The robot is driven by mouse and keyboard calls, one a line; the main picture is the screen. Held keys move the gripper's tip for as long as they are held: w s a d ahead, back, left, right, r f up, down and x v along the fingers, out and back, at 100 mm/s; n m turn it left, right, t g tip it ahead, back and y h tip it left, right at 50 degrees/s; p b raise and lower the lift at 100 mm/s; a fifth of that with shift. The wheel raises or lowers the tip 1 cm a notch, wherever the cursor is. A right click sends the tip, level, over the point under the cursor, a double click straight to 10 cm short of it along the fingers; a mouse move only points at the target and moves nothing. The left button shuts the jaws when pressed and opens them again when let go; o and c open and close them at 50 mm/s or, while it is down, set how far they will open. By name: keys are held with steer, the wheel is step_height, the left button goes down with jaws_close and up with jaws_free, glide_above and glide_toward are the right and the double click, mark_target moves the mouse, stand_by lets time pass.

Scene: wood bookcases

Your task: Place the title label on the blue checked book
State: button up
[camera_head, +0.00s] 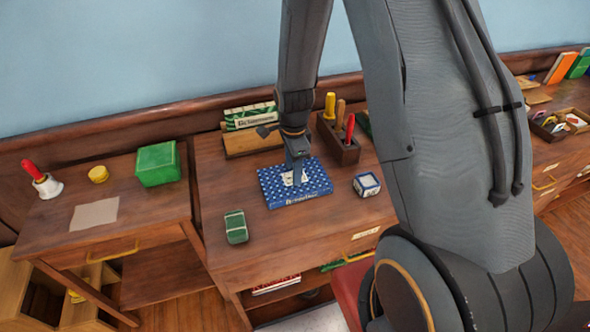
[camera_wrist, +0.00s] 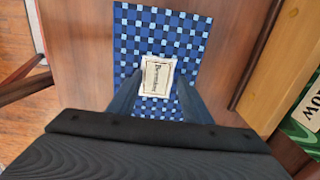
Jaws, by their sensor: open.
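The blue checked book (camera_head: 317,184) lies flat on the middle desk, its spine lettering toward the front edge. In the wrist view its checked cover (camera_wrist: 140,45) fills the middle. The title label (camera_wrist: 157,77), a small cream card with a dark border and black lettering, appears to lie on the cover, slightly turned. It partly shows as a pale patch in the head view (camera_head: 287,179). My gripper (camera_head: 297,178) points down over the book. In the wrist view its open fingers (camera_wrist: 158,92) stand on either side of the label, apart from it.
A tool block (camera_head: 340,151) with colored handles stands behind right of the book. A wooden stand (camera_head: 252,143) with a green book is behind it. A white-and-blue cube (camera_head: 366,185) lies right, a green box (camera_head: 236,227) front left. The desk front is clear.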

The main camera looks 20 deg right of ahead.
steer(key=shift+s+f+g, duration=0.3)
steer(key=shift+s+f, duration=0.4)
steer(key=shift+s, duration=0.1)
steer(key=shift+w+r, duration=0.1)
steer(key=shift+r, duration=0.1)
steer(key=shift+w+r, duration=0.2)
steer(key=shift+w, duration=0.1)
step_height(320, 180, up, 12)
steer(key=b, duration=0.3)
steer(key=s+r+n+t, duration=0.1)
steer(key=s+r+n, duration=0.2)
steer(key=s+n, duration=0.9)
steer(key=n, duration=0.6)
steer(key=shift+t, duration=0.3)
